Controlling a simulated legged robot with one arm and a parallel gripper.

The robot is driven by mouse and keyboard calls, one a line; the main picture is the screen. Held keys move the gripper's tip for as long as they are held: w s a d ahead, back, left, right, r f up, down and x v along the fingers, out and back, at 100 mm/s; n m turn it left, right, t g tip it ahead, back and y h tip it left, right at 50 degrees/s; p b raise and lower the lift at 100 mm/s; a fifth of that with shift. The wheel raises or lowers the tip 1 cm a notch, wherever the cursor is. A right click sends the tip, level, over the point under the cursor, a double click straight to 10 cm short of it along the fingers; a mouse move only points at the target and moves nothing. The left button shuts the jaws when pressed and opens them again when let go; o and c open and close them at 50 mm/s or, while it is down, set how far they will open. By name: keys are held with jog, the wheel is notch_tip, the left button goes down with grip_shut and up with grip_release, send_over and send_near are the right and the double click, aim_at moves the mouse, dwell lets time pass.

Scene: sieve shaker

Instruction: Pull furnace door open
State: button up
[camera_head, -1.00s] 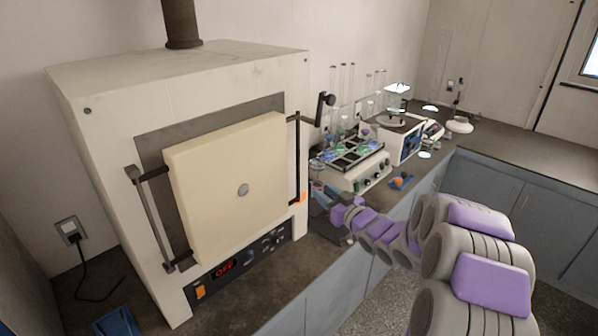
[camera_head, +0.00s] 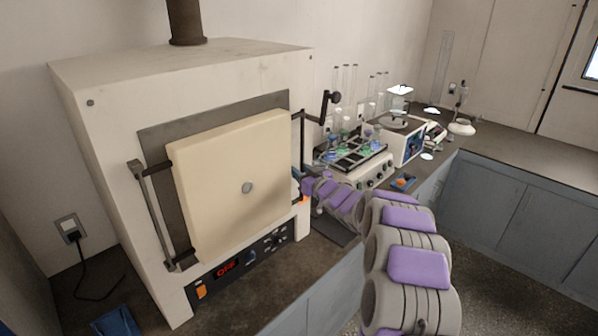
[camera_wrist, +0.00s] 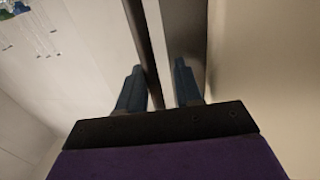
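The furnace (camera_head: 200,85) is a large white box on the counter. Its thick cream door (camera_head: 225,185) with a round grey knob sits in front of a dark frame and looks closed. A dark vertical handle (camera_head: 303,135) runs along the door's right side. My gripper (camera_head: 298,184) is at the lower part of this handle, partly hidden by the door. In the wrist view, the blue fingers of my gripper (camera_wrist: 159,88) are apart, with a long bar, likely the handle (camera_wrist: 156,45), running between them. Whether either finger touches the bar is unclear.
A second bar (camera_head: 152,210) stands at the door's left side. A control panel (camera_head: 245,260) with a red display is below the door. Right of the furnace, a shaker with flasks (camera_head: 352,160) and other instruments stand close to my arm. The floor in front is clear.

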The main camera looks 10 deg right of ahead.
jog(key=shift+w+d, duration=0.2)
jog(key=shift+d, duration=0.4)
jog(key=shift+a, duration=0.4)
jog(key=c, duration=0.5)
grip_shut()
jog(key=shift+d, duration=0.1)
